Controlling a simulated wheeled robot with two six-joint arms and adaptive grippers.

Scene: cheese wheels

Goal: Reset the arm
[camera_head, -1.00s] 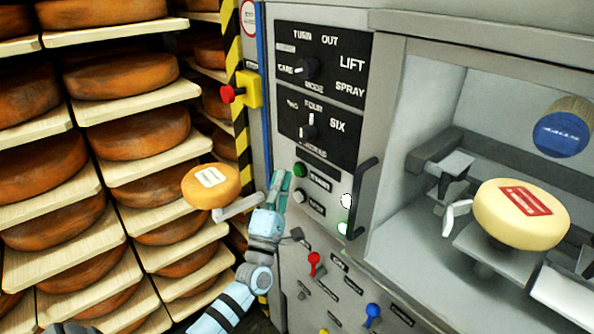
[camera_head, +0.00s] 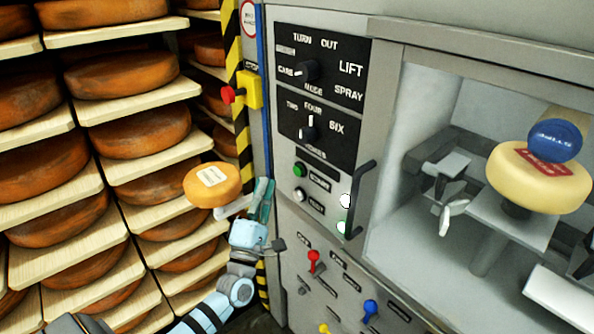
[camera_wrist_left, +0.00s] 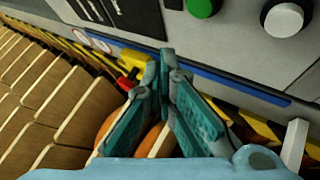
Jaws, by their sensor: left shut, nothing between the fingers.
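My left gripper (camera_head: 265,190) is in front of the left edge of the grey machine's panel, beside the green and white buttons. Its teal fingers are shut and empty, and they also show close up in the left wrist view (camera_wrist_left: 166,72). An orange cheese wheel (camera_head: 212,185) with a pale label shows just left of the fingers, at the shelf; I cannot tell whether they touch. My right gripper is not in view.
The machine panel has a green button (camera_head: 299,170), a red lever (camera_head: 314,260) and a blue lever (camera_head: 370,309). A yellow cheese wheel (camera_head: 510,187) with a red label is inside the machine. Shelves of cheese wheels (camera_head: 140,143) fill the left. A red stop button (camera_head: 229,95) sticks out.

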